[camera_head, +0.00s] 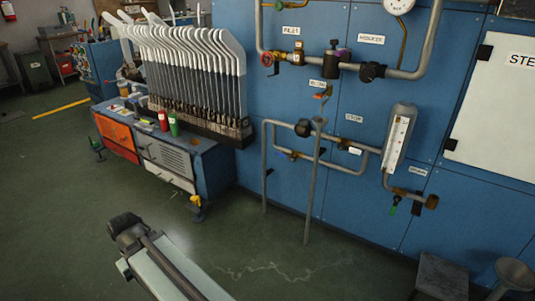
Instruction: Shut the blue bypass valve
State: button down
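A small blue handle (284,155) sits on the lower grey pipe loop (345,172) in front of the blue wall panel. It is small and partly among pipes; I cannot tell which way it is turned. My arm reaches in from the bottom edge and ends in a dark joint-like part (125,226) at lower left, well apart from the pipes. No gripper fingers can be made out.
A grey post (311,200) stands before the loop. A workbench (190,150) is left; a grey stool (442,277) is lower right. Floor between is clear.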

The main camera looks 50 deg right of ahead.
aim_at(293, 159)
jog(key=u, duration=0.1)
jog(key=i, duration=1)
jog(key=u, duration=0.05)
